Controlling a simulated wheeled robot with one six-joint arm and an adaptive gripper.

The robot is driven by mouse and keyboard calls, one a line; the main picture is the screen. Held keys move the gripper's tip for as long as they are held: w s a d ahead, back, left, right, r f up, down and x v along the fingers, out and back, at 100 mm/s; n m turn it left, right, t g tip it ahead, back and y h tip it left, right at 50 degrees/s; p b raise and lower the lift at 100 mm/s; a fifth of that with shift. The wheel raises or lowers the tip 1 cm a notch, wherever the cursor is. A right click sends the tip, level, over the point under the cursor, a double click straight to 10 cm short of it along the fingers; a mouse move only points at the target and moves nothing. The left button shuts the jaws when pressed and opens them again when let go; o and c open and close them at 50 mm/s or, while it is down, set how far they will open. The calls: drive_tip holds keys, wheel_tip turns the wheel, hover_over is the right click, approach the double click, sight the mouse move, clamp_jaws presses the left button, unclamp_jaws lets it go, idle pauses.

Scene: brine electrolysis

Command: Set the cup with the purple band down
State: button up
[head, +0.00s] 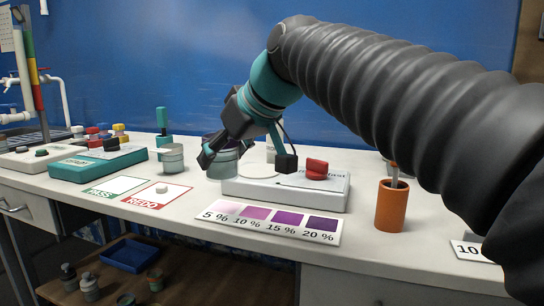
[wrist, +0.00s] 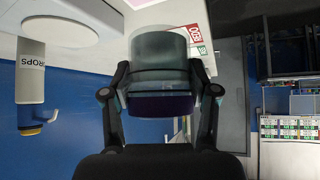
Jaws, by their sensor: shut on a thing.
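My gripper (head: 208,153) is shut on the cup with the purple band (head: 226,164), holding it by its sides. In the wrist view my gripper (wrist: 161,92) has one finger on each side of the cup (wrist: 158,50). The cup is translucent grey-green, and its dark purple band (wrist: 160,104) shows at the end nearest the wrist. In the head view the cup is just left of the white device (head: 285,192), partly hidden by my gripper. I cannot tell whether its base touches the bench.
A similar cup (head: 172,158) stands to the left. In front are a green PASS card (head: 113,187) and a red REDO card (head: 150,200) bearing a small white disc. A purple colour strip (head: 270,222) and an orange holder (head: 390,207) lie right. A drops bottle (wrist: 30,85) shows in the wrist view.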

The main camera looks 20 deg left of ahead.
drive_tip(key=w+p, duration=0.1)
drive_tip(key=w, duration=0.4)
drive_tip(key=w+p, duration=0.1)
drive_tip(key=w, duration=0.4)
drive_tip(key=w+d, duration=0.1)
drive_tip(key=w, duration=0.4)
drive_tip(key=shift+w+d+p, duration=0.1)
drive_tip(key=shift+w+p, duration=0.25)
drive_tip(key=shift+p, duration=0.05)
drive_tip(key=shift+w+f, duration=0.2)
drive_tip(key=shift+w, duration=0.05)
drive_tip(key=shift+f+b, duration=0.45)
drive_tip(key=shift+f, duration=1.1)
drive_tip(key=shift+f, duration=0.1)
drive_tip(key=o, duration=1.4)
drive_tip(key=shift+d+r, duration=0.1)
drive_tip(key=shift+r, duration=0.1)
drive_tip(key=v, duration=1.1)
drive_tip(key=shift+s+d+r+p, duration=0.25)
drive_tip(key=shift+p, duration=0.15)
